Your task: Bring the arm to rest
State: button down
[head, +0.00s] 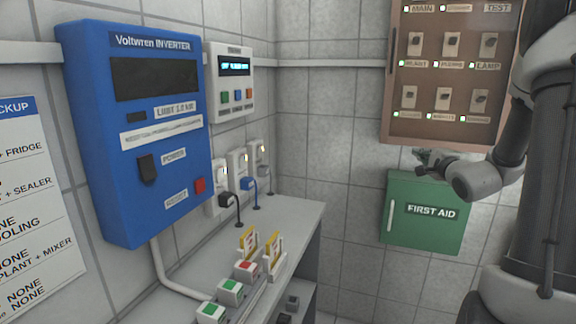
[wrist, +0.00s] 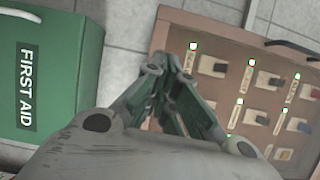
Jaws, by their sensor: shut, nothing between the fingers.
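My gripper (head: 428,158) is in the right part of the head view, in front of the tiled wall between the switch panel and the first aid box. In the wrist view its fingers (wrist: 172,75) come together at the tips, shut with nothing held. My arm comes in from the right edge of the head view and is bent at the elbow. The gripper appears apart from the panel and the box, though the exact gap is hard to tell.
A brown switch panel (head: 396,125) with several switches and green lights hangs upper right. Below it is a green first aid box (head: 425,228). At left are a blue inverter (head: 130,80), a white timer unit (head: 237,108), sockets with plugs, and a shelf (head: 296,222) with small blocks.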

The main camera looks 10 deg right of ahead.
jog(key=s+a+f+n+g+y, duration=0.4)
jog(key=s+a+f+g+y, duration=0.1)
jog(key=s+a, duration=0.45)
jog(key=s+a+f+n+g+y, duration=0.3)
jog(key=s+a+f+g+y, duration=0.25)
jog(key=s+a, duration=0.45)
jog(key=s+d+r+n+g+h, duration=0.25)
jog(key=s+n+g+h, duration=0.3)
jog(key=s, duration=0.85)
jog(key=s+d+r+n+t+h, duration=0.1)
jog(key=s+r+n+t+h, duration=0.1)
jog(key=r+n, duration=0.5)
jog(key=shift+s+d+r+h, duration=0.15)
jog(key=shift+s+r+h, duration=0.45)
jog(key=shift+h, duration=0.1)
